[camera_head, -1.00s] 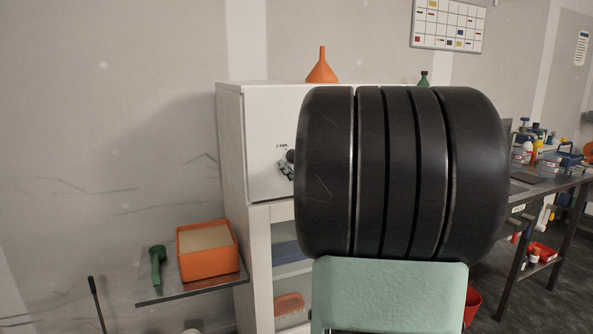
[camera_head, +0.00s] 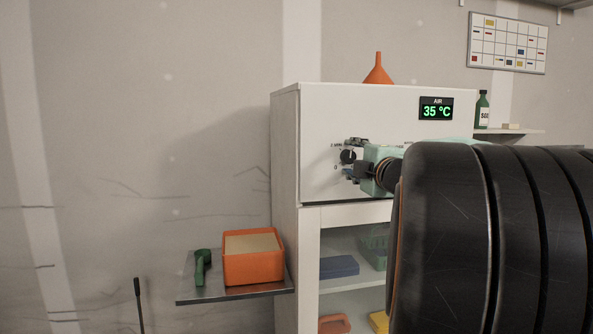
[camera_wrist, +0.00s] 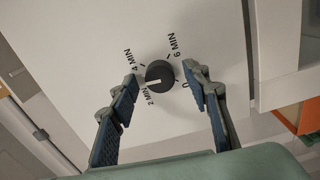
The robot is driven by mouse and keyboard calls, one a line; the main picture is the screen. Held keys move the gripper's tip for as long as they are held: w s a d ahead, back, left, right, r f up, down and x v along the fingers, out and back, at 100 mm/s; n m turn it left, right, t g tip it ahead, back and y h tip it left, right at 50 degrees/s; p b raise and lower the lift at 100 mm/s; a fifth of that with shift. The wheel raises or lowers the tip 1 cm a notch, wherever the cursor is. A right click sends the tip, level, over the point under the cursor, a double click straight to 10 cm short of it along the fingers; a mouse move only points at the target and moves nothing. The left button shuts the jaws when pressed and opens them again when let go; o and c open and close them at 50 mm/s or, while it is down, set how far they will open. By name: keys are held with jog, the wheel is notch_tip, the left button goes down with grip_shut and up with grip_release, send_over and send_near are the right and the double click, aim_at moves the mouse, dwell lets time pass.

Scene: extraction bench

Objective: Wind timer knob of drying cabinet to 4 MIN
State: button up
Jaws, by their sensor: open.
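The drying cabinet (camera_head: 315,110) is a white box with an "AIR 35 °C" display (camera_head: 436,110). Its black timer knob (camera_head: 348,157) is on the front panel, and the knob also shows in the wrist view (camera_wrist: 160,73). The dial around it reads 0, 2 MIN, 4 MIN (camera_wrist: 132,60) and 6 MIN (camera_wrist: 174,46). The knob's white line points left in the wrist view, close to the 2 MIN mark. My gripper (camera_wrist: 161,77) is open, with one finger on each side of the knob. I cannot tell whether either fingertip touches it.
An orange funnel (camera_head: 378,70) stands on the cabinet. A low shelf at left holds an orange box (camera_head: 253,262) and a green scoop (camera_head: 202,266). Below the panel is an open compartment with a blue item (camera_head: 338,266). My arm hides the right side.

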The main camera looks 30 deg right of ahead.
jog(key=n+b, duration=0.1)
jog(key=n, duration=0.1)
jog(key=n+b, duration=0.4)
jog(key=n, duration=0.1)
jog(key=shift+f, duration=0.25)
jog(key=n+b, duration=0.2)
jog(key=n, duration=0.2)
jog(key=shift+b, duration=0.35)
jog(key=shift+r+n+b, duration=0.25)
jog(key=shift+n+b, duration=0.05)
jog(key=shift+n, duration=0.8)
jog(key=c, duration=1.2)
jog(key=shift+o, duration=0.2)
jog(key=shift+r+m+p, duration=0.2)
jog(key=shift+m+p, duration=0.4)
jog(key=shift+p, duration=0.15)
jog(key=m+p, duration=0.2)
jog(key=shift+r+m+p, duration=0.15)
jog(key=shift+m+p, duration=0.15)
jog(key=shift+m, duration=0.1)
jog(key=m+p, duration=0.6)
jog(key=m, duration=0.1)
jog(key=o, duration=1.2)
jog(key=shift+f+b, duration=0.35)
jog(key=shift+b, duration=0.1)
jog(key=shift+c, duration=0.2)
